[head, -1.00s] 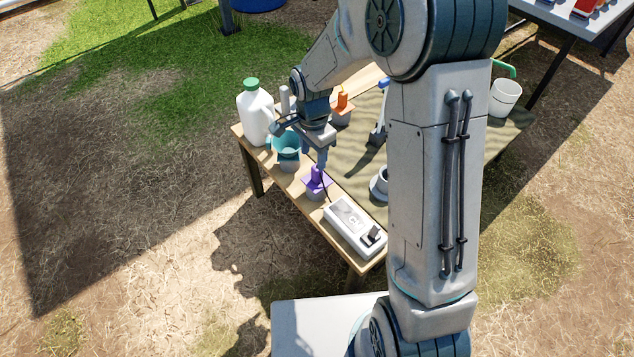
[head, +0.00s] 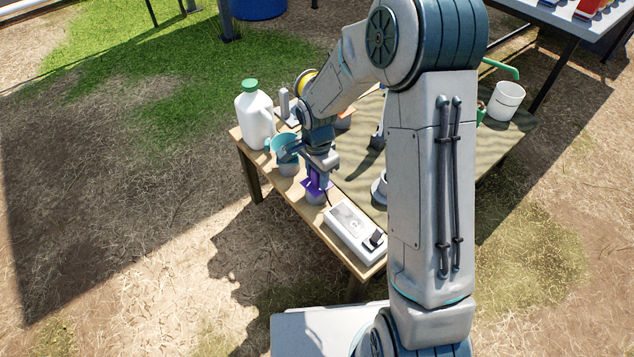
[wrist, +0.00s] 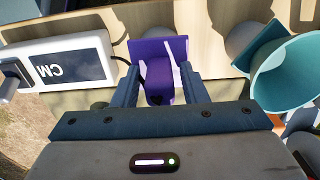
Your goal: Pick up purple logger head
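The purple logger head (head: 311,187) sits on a grey round base near the front edge of the wooden table, beside the white meter box. In the wrist view the purple logger head (wrist: 158,66) lies between the two fingers of my gripper (wrist: 160,72). My gripper (head: 317,176) points down over it from above. The fingers are apart, one on each side of the purple upright part. I cannot tell whether they touch it. Part of the logger head is hidden behind the fingers in the head view.
A white meter box (head: 354,233) stands close to the right of it. A teal cup (head: 284,146) and a white jug with a green cap (head: 254,118) stand to the left. A white bucket (head: 504,101) is at the far right.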

